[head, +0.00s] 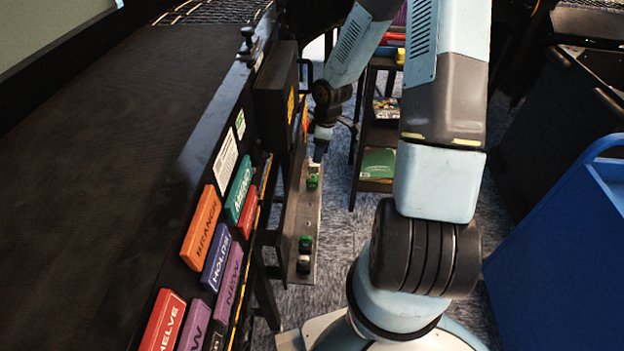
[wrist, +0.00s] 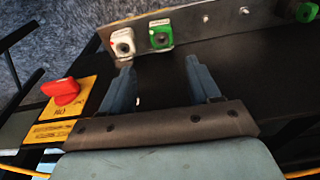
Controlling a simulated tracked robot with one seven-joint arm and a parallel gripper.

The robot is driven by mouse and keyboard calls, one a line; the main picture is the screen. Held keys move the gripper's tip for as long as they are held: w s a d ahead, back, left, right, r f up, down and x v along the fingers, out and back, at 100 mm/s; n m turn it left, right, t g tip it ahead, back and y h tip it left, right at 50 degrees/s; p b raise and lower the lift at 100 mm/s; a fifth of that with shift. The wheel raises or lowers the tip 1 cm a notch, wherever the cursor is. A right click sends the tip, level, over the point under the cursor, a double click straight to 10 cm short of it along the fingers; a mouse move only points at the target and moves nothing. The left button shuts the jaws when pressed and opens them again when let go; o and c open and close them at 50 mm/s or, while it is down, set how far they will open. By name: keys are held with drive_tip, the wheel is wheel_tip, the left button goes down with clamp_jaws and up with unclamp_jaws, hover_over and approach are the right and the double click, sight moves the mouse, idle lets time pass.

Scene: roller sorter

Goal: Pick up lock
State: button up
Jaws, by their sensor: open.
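A metal strip (head: 301,215) on the side of the sorter carries several small lock-like pieces. In the wrist view the strip (wrist: 210,22) shows a white and red piece (wrist: 122,42) beside a green and white piece (wrist: 160,36), with a dark green piece (wrist: 304,12) at the right edge. I cannot tell which one is the lock. My gripper (wrist: 160,62) is open and empty, its fingertips just short of the first two pieces. In the head view my gripper (head: 318,156) is by the strip's far end, near a green piece (head: 313,180).
A red rotary knob (wrist: 62,92) on a yellow plate is left of my gripper. Coloured label blocks (head: 200,228) line the sorter's edge. A dark shelf (head: 375,187) stands beyond, and a blue cart (head: 560,240) is at right. Carpet shows between.

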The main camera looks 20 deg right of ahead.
hover_over(312, 177)
drive_tip(key=d, duration=0.1)
drive_tip(key=f, duration=0.5)
drive_tip(key=s+f, duration=0.1)
drive_tip(key=f, duration=0.2)
drive_tip(key=shift+f, duration=0.2)
drive_tip(key=shift+w+a+f, duration=0.1)
drive_tip(key=shift+a+f, duration=0.1)
drive_tip(key=shift+f, duration=0.65)
drive_tip(key=shift+a+f, duration=0.15)
drive_tip(key=shift+f, duration=0.7)
drive_tip(key=shift+w+a+f, duration=0.1)
drive_tip(key=shift+a+f, duration=0.1)
drive_tip(key=shift+f, duration=0.65)
drive_tip(key=shift+c, duration=0.2)
drive_tip(key=c, duration=0.8)
